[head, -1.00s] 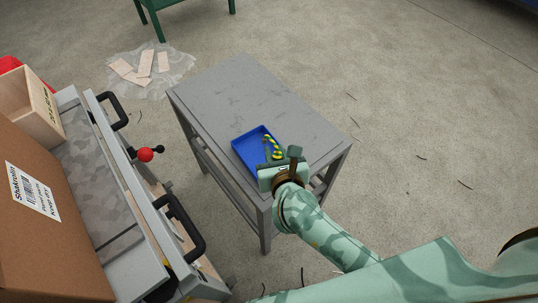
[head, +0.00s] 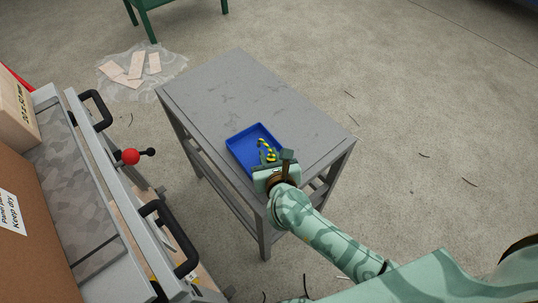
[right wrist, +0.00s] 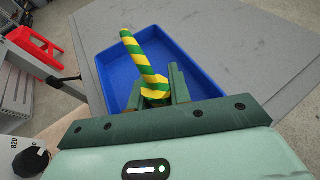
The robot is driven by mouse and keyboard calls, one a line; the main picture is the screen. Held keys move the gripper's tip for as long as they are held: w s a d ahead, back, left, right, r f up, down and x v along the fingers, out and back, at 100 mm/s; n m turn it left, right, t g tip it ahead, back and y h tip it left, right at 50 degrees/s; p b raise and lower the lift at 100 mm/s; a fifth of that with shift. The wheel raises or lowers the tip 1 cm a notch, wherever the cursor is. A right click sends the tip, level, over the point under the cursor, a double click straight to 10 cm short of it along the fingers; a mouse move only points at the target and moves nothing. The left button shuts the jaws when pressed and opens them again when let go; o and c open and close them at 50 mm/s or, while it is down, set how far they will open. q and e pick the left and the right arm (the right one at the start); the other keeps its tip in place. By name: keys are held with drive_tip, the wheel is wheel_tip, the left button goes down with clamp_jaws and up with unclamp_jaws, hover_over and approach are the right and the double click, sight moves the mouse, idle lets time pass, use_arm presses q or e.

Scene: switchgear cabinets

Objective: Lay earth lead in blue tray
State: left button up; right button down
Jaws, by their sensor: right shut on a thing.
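The earth lead (head: 265,147) is a short green-and-yellow striped piece. In the right wrist view the lead (right wrist: 143,62) sticks out beyond the fingers of my right gripper (right wrist: 158,90), which is shut on it. The blue tray (head: 234,150) lies on the grey table near its front edge. My right gripper (head: 268,163) is over the tray's near side, with the lead above the tray floor. In the right wrist view the tray (right wrist: 190,62) is behind the lead. I cannot tell whether the lead touches the tray. My left gripper is not in view.
The grey table (head: 230,85) is bare apart from the tray. At left stand a grey cabinet with black handles (head: 175,235), a red-knobbed lever (head: 130,157) and cardboard boxes (head: 30,225). Wood pieces (head: 135,68) lie on the floor. A red stool (right wrist: 35,45) shows in the wrist view.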

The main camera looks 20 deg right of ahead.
drive_tip(key=c, duration=1.3)
unclamp_jaws()
drive_tip(key=shift+f, duration=0.15)
drive_tip(key=shift+s+r, duration=0.15)
drive_tip(key=shift+r, duration=0.2)
drive_tip(key=p+v, duration=0.4)
drive_tip(key=v, duration=0.7)
drive_tip(key=shift+s, duration=0.35)
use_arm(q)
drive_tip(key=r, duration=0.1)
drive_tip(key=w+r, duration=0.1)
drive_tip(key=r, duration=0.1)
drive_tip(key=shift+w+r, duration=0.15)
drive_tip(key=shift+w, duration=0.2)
use_arm(e)
drive_tip(key=shift+f, duration=0.1)
